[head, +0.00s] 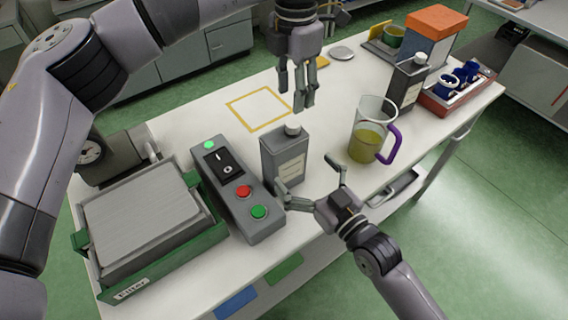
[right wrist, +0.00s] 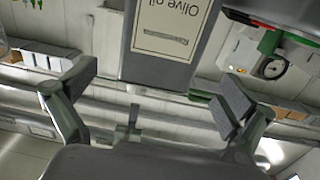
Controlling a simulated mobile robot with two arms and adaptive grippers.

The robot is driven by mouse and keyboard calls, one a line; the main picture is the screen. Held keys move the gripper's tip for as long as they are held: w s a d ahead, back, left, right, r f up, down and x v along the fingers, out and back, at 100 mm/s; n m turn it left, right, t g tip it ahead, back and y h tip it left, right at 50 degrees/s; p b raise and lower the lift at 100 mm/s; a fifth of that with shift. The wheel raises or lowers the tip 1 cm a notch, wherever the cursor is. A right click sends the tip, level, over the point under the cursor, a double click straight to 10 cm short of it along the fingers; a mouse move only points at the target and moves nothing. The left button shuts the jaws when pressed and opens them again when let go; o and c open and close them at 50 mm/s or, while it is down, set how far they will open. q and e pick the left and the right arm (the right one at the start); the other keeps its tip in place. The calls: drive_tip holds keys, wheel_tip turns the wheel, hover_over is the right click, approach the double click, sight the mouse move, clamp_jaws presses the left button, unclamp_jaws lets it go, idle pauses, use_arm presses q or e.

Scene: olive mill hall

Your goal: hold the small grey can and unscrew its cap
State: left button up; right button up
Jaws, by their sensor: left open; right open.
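A grey can (head: 275,157) with a cream label and a pale cap (head: 292,128) stands upright on the white table, right of the control box. In the right wrist view the can (right wrist: 126,40) shows upside down, its label reading "Olive oil". My right gripper (head: 309,175) is open low at the can's near right side. Its fingers (right wrist: 155,95) are spread wide, with the can's body ahead between them; I cannot tell whether they touch it. My left gripper (head: 304,104) points down, open and empty, above and slightly behind the cap. A second grey can (head: 403,88) stands farther back right.
A glass jug (head: 366,138) with yellow-green liquid and a purple handle stands close right of my right gripper. The control box (head: 237,197) and a green-framed filter unit (head: 150,225) fill the left. A yellow-outlined square (head: 258,108) behind the can is clear. A red crate (head: 455,100) stands at right.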

sight(292, 157)
drive_tip(key=x, duration=0.7)
drive_tip(key=shift+w+a, duration=0.2)
drive_tip(key=shift+w, duration=0.15)
drive_tip(key=shift+c, duration=0.6)
